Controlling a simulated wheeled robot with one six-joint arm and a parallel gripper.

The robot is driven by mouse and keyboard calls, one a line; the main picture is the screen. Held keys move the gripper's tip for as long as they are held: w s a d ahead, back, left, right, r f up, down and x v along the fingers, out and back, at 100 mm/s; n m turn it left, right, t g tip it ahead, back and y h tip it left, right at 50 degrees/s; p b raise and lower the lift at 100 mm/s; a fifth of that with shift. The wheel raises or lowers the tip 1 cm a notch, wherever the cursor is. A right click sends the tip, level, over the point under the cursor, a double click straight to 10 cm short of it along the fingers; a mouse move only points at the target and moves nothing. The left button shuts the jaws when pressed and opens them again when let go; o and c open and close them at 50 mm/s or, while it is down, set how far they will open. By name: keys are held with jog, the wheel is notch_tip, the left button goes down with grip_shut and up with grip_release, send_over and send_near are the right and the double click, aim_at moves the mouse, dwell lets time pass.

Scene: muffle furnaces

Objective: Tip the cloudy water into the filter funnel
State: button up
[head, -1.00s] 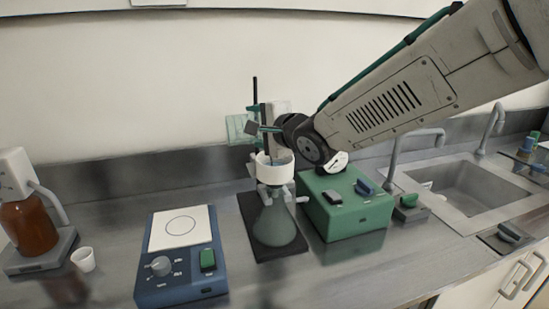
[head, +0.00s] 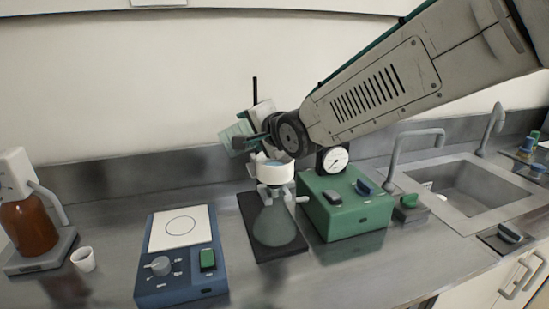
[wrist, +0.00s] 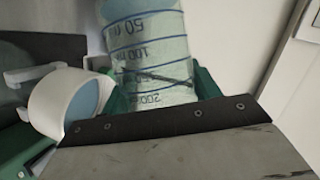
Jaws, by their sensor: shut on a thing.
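A clear beaker (head: 235,138) with blue graduation marks is held in my gripper (head: 254,139), above and just left of the funnel. It leans in the head view. Its marks read up to 200 in the wrist view (wrist: 150,42), where my gripper (wrist: 163,90) is shut around it; its rim is out of that frame. The white filter funnel (head: 276,174) sits upright on a conical flask (head: 273,224). The funnel's pale blue inside shows in the wrist view (wrist: 60,105). I cannot make out a stream between beaker and funnel.
A green pump box (head: 345,213) with a round gauge (head: 335,160) stands right of the flask. A blue stirrer plate (head: 181,262) is in front left. A small white cup (head: 84,259) and a brown bottle (head: 29,226) stand at far left. A sink (head: 470,188) is at right.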

jog(key=shift+s+a+f+n+h, duration=0.1)
jog(key=shift+a+f+n+h, duration=0.15)
jog(key=shift+n+h, duration=0.35)
jog(key=shift+s+a+f+n+h, duration=0.1)
jog(key=shift+f+n+h, duration=0.3)
jog(key=shift+n, duration=0.4)
jog(key=shift+a+f+n+h, duration=0.2)
jog(key=shift+f+n+h, duration=0.1)
jog(key=shift+n+h, duration=0.3)
jog(key=shift+a+f+n+h, duration=0.2)
jog(key=shift+f+n+h, duration=0.15)
jog(key=shift+n, duration=0.35)
jog(key=shift+s+a+f+n+t+h, duration=0.25)
jog(key=shift+a+f+n+t+h, duration=0.2)
jog(key=shift+a+n+h, duration=0.35)
jog(key=shift+d+f+n, duration=0.1)
jog(key=shift+f+n, duration=0.1)
jog(key=shift+n, duration=0.4)
